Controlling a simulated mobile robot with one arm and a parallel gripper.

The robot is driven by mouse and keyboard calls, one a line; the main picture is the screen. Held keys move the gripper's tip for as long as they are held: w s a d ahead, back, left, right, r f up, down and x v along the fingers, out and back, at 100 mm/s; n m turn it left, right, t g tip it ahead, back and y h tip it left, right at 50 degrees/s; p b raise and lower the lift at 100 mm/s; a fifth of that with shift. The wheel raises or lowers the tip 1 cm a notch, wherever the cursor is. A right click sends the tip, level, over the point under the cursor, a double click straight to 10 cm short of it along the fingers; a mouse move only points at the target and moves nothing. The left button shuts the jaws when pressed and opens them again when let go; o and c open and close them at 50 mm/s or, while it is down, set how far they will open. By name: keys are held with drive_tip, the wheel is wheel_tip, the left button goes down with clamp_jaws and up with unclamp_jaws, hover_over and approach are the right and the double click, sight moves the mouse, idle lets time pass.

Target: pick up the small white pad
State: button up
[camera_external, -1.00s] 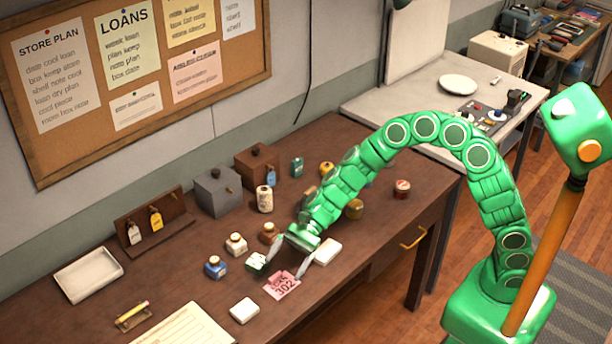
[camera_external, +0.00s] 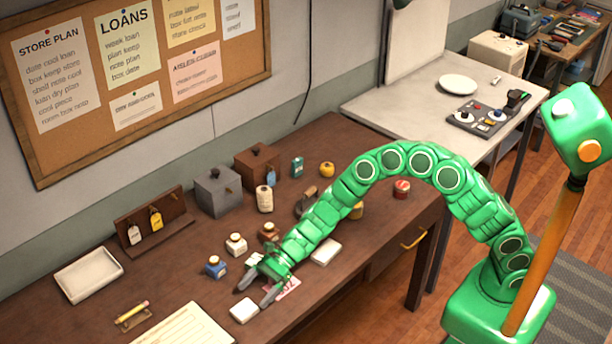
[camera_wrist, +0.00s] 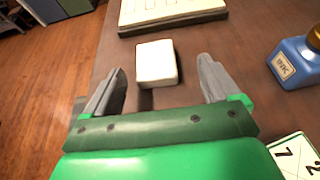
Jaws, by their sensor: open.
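The small white pad (camera_external: 244,310) lies flat on the brown desk near its front edge. In the wrist view the white pad (camera_wrist: 156,62) sits ahead of my gripper, between the lines of its two fingers and a little nearer the left one. My gripper (camera_external: 254,295) is open and empty, low over the desk just behind the pad. In the wrist view its two grey fingers (camera_wrist: 163,85) are spread apart, with the tips about level with the pad's near part. Another white pad (camera_external: 326,251) lies farther right, beside my arm.
A blue bottle (camera_external: 215,267) and a white bottle (camera_external: 236,244) stand left of my gripper. A pink card (camera_external: 290,288) lies partly hidden under it. A paper sheet (camera_external: 185,328) lies left of the pad. A numbered card (camera_wrist: 296,155) shows at right in the wrist view.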

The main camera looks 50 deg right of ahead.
sight(246, 307)
drive_tip(key=a+f, duration=0.1)
drive_tip(key=s+a, duration=0.1)
drive_tip(key=a, duration=0.1)
drive_tip(key=shift+f, duration=0.4)
drive_tip(key=shift+x, duration=0.75)
drive_tip(key=shift+w, duration=0.1)
drive_tip(key=shift+c, duration=0.3)
drive_tip(key=c, duration=1)
